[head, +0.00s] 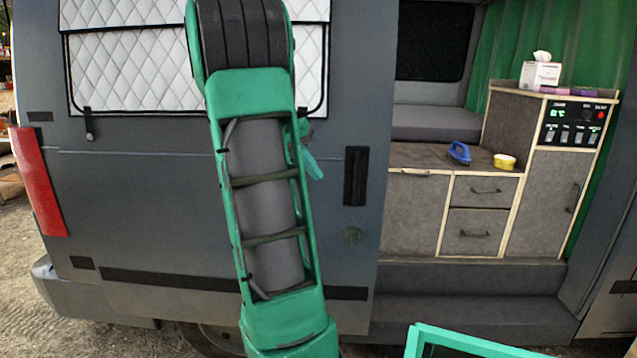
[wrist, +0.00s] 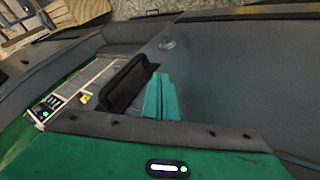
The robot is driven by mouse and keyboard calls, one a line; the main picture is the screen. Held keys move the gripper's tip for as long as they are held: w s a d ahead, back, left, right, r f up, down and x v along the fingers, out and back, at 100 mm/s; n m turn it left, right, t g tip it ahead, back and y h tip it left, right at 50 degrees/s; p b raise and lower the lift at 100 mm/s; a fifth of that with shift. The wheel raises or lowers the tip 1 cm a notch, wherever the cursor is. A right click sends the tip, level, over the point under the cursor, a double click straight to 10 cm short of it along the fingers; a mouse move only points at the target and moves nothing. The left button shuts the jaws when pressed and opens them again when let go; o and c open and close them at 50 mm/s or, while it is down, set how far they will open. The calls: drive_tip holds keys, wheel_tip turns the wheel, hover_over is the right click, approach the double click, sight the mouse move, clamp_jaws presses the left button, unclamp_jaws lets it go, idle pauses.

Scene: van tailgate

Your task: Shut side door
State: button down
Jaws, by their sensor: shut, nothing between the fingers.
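The grey side door (head: 341,100) stands open, with the van's interior showing to its right in the head view. Its dark upright handle (head: 355,176) is near the door's right edge. In the wrist view the handle (wrist: 128,86) is a black bar close to my fingers. My gripper (wrist: 160,98) is shut and empty, its green fingers just beside the handle, on the side away from the doorway. I cannot tell whether they touch it. In the head view my gripper (head: 313,166) shows left of the handle, partly hidden behind my green arm.
Inside the doorway are a wooden cabinet (head: 480,190) with drawers, a blue brush (head: 459,152), a yellow tub (head: 504,161) and a tissue box (head: 540,74). A grey step (head: 470,315) runs below the opening. A quilted white window cover (head: 140,65) hangs at left.

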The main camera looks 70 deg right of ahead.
sight(330, 192)
drive_tip(key=x, duration=0.9)
drive_tip(key=shift+a+f, duration=0.1)
drive_tip(key=shift+f, duration=0.1)
drive_tip(key=shift+s+d, duration=0.15)
drive_tip(key=shift+s, duration=0.8)
drive_tip(key=shift+s+d, duration=0.15)
drive_tip(key=shift+s, duration=0.8)
